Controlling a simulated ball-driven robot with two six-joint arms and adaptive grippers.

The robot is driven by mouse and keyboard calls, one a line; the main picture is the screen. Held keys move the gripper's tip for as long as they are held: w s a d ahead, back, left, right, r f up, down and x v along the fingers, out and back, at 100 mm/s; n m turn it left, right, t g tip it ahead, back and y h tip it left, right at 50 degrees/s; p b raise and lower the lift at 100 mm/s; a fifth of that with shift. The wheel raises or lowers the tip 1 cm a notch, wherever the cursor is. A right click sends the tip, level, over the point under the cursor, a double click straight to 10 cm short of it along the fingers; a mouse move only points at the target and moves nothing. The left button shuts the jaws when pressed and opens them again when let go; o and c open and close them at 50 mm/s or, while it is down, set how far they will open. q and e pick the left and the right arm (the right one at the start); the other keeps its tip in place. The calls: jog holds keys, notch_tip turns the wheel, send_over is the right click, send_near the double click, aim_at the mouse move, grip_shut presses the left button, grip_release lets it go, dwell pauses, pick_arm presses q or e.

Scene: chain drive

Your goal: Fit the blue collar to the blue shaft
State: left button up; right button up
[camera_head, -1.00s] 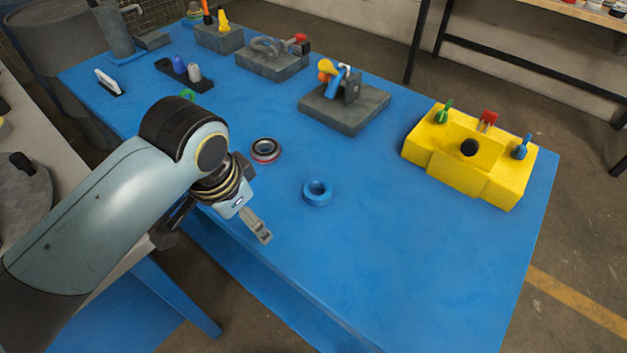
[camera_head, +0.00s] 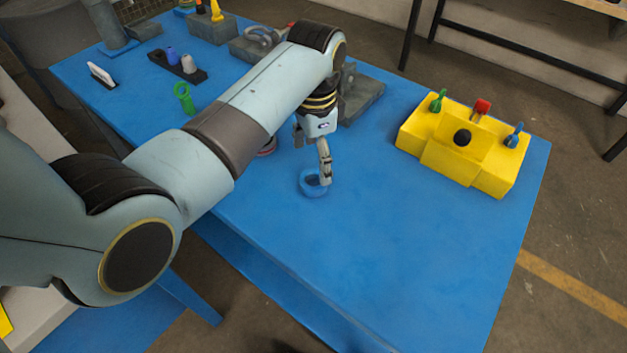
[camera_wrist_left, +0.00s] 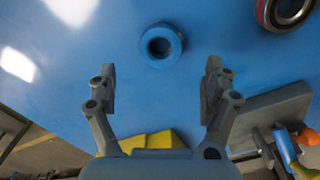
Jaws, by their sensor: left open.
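The blue collar (camera_head: 307,189), a thick ring, lies flat on the blue table. My left gripper (camera_head: 325,178) is open just above it, and its fingers hide part of the ring. In the left wrist view the collar (camera_wrist_left: 150,46) sits beyond the fingertips, roughly centred between the two open fingers (camera_wrist_left: 160,85), with nothing held. A blue rod-like part (camera_wrist_left: 286,148) shows beside an orange part on a grey block at the lower right of that view. I cannot tell whether it is the blue shaft. My arm hides that spot in the head view.
A yellow block (camera_head: 462,150) with green, red and blue levers stands at the right. A grey fixture base (camera_head: 362,95) is behind my gripper. A red-rimmed metal ring (camera_wrist_left: 288,10) lies near the collar. The table's front right is clear.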

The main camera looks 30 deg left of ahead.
aim_at(314, 176)
pick_arm(q)
notch_tip(314, 176, down, 7)
jog(key=shift+s+a+r, duration=0.1)
jog(key=shift+r, duration=0.1)
jog(key=c, duration=1.5)
jog(key=shift+r, duration=0.1)
jog(key=shift+c, duration=0.8)
